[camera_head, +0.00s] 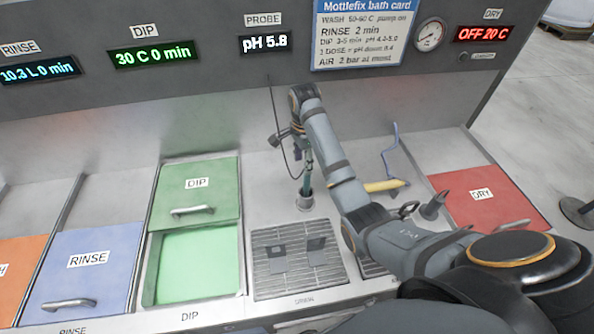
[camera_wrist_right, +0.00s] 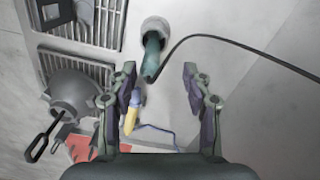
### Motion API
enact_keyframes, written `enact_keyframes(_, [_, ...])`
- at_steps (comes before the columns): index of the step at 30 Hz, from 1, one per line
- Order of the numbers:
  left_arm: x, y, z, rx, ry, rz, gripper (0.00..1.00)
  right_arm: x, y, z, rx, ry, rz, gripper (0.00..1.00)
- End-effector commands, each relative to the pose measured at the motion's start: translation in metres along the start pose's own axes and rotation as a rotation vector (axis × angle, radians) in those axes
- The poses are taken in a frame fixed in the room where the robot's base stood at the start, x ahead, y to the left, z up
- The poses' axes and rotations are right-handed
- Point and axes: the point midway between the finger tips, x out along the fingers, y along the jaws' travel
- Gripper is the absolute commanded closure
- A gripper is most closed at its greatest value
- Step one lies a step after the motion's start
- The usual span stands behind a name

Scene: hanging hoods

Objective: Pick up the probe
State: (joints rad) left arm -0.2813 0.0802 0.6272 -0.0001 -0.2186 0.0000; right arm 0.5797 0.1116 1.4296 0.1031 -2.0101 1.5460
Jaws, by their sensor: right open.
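The probe (camera_wrist_right: 153,48) is a teal rod with a dark cable, standing in a round grey holder (camera_wrist_right: 158,24) in the right wrist view. In the head view the probe (camera_head: 307,180) stands in its holder (camera_head: 305,200) on the steel worktop, its upper part partly hidden by my gripper. My right gripper (camera_wrist_right: 159,78) is open, its fingers spread to either side of the probe's near end in the wrist view. I cannot tell whether they touch it. In the head view my right gripper (camera_head: 297,150) is small and partly hidden by my arm. My left gripper is out of view.
The probe's cable (camera_wrist_right: 230,45) runs off to the right. A yellow-handled tool with a blue part (camera_head: 383,186) lies right of the probe. A drain grate (camera_head: 285,285) is in front. An open green dip bath (camera_head: 198,265) is left; a red dry lid (camera_head: 482,198) is right.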

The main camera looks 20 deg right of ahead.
Motion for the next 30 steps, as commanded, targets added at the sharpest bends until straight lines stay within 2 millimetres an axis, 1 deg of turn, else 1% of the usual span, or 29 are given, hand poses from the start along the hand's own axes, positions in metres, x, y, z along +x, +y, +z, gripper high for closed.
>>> enact_keyframes(5, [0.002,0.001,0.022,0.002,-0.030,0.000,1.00,0.003,0.000,0.000,0.000,0.000,0.001,0.50])
enact_keyframes(8, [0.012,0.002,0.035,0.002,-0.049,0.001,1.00,0.014,0.000,0.000,0.000,0.000,0.001,0.50])
enact_keyframes(9, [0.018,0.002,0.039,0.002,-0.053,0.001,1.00,0.021,0.000,0.000,0.000,0.000,0.001,0.50])
enact_keyframes(13, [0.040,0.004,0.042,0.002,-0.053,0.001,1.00,0.045,0.001,-0.001,0.000,0.000,0.001,0.50])
enact_keyframes(15, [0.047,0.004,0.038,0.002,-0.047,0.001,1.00,0.054,0.000,-0.001,0.000,0.000,0.000,0.50])
enact_keyframes(16, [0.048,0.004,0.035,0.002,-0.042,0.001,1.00,0.056,0.000,-0.001,0.000,0.000,0.000,0.50])
enact_keyframes(20, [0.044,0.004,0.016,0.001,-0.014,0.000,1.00,0.054,0.001,-0.002,0.000,0.000,0.001,0.50])
enact_keyframes(22, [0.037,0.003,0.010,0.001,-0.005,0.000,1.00,0.059,0.002,-0.004,0.000,0.001,0.004,0.50])
enact_keyframes(26, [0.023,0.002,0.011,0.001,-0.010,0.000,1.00,0.080,0.006,-0.011,0.000,0.001,0.006,0.50])
enact_keyframes(27, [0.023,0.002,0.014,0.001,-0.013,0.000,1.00,0.088,0.005,-0.010,-0.001,0.000,0.005,0.50])
enact_keyframes(30, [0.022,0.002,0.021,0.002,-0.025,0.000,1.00,0.100,0.004,-0.010,-0.001,0.000,0.002,0.50])
